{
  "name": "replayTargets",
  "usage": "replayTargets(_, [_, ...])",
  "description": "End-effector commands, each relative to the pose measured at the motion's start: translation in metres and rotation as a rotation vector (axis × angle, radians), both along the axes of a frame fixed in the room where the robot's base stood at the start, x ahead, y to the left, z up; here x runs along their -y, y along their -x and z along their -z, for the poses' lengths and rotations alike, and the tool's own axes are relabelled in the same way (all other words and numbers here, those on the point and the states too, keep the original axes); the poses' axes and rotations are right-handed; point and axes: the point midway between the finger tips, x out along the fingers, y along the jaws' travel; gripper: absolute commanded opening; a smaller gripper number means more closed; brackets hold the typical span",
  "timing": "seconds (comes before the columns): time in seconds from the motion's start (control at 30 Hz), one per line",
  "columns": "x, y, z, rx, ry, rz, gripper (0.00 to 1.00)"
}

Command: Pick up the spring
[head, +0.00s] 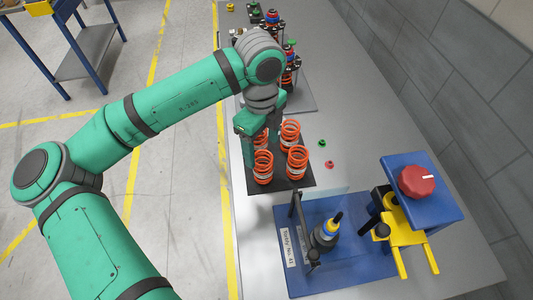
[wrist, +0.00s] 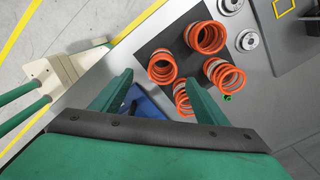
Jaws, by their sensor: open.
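Several orange coil springs stand upright on a dark square plate (head: 279,181) on the grey table. In the head view one spring (head: 297,161) is at the plate's right, one (head: 263,168) at its near left, one (head: 290,133) at the far right, and one (head: 261,138) is partly hidden by my gripper. My gripper (head: 247,155) is over the plate's left edge. In the wrist view my gripper's fingers (wrist: 157,92) are apart. A spring (wrist: 162,67) shows just beyond the fingertips, and another (wrist: 183,98) is partly behind the right finger.
A blue fixture (head: 340,272) with a black upright bar stands at the near side. A blue stand with a red knob (head: 416,182) and yellow fork (head: 407,237) is to its right. Small green (head: 322,143) and red (head: 329,164) parts lie beside the plate. Assembled shocks (head: 290,70) stand farther back.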

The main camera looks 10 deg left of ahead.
Motion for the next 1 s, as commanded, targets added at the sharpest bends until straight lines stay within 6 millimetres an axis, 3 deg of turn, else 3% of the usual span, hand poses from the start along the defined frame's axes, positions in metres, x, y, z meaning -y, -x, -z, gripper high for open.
replayTargets(0.3, [0.001, 0.000, 0.043, -0.001, 0.000, 0.002, 0.68])
replayTargets(0.57, [0.001, -0.001, 0.061, -0.001, 0.000, 0.001, 0.68])
replayTargets(0.8, [-0.001, -0.004, 0.094, -0.001, 0.000, -0.001, 0.68])
replayTargets(1.0, [-0.001, -0.004, 0.105, 0.000, 0.001, -0.001, 0.68])
